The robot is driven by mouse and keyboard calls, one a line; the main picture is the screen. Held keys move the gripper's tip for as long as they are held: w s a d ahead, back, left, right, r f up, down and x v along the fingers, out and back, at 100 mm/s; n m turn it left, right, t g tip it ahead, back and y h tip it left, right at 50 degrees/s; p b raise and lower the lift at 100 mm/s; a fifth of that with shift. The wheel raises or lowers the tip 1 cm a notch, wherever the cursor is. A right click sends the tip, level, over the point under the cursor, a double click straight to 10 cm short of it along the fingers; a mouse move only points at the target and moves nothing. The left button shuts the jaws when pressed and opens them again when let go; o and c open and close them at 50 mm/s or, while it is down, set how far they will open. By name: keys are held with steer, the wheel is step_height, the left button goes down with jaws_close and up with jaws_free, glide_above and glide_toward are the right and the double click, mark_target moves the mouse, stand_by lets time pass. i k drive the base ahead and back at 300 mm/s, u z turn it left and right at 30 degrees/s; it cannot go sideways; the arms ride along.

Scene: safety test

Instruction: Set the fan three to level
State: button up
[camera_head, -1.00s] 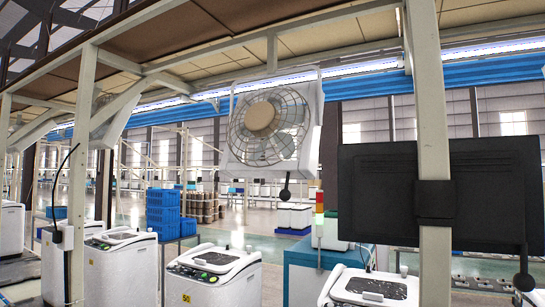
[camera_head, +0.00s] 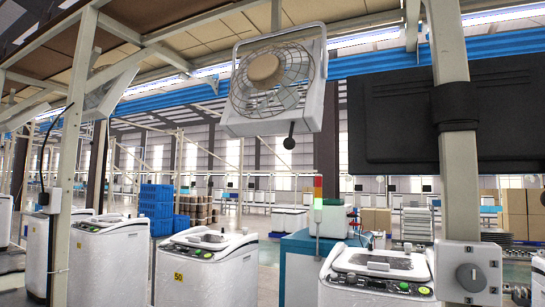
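A caged fan (camera_head: 270,85) with a beige hub and white housing hangs under the overhead frame, upper middle. A short dark rod with a black ball (camera_head: 289,143) hangs below it. A pale switch box (camera_head: 452,258) with a grey rotary knob (camera_head: 471,277) is at the lower right, on or beside the right-hand post. My gripper is not in view.
A pale post (camera_head: 460,195) with a black clamp stands in front of a large black panel (camera_head: 395,115) at right. White machines (camera_head: 205,265) line the floor below. A teal cabinet (camera_head: 300,262) carries a signal light (camera_head: 318,200). Blue crates (camera_head: 156,205) stand farther back.

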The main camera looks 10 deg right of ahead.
mark_target(263, 69)
steer(key=u, duration=0.2)
steer(key=i, duration=1.65)
steer(key=z, duration=0.15)
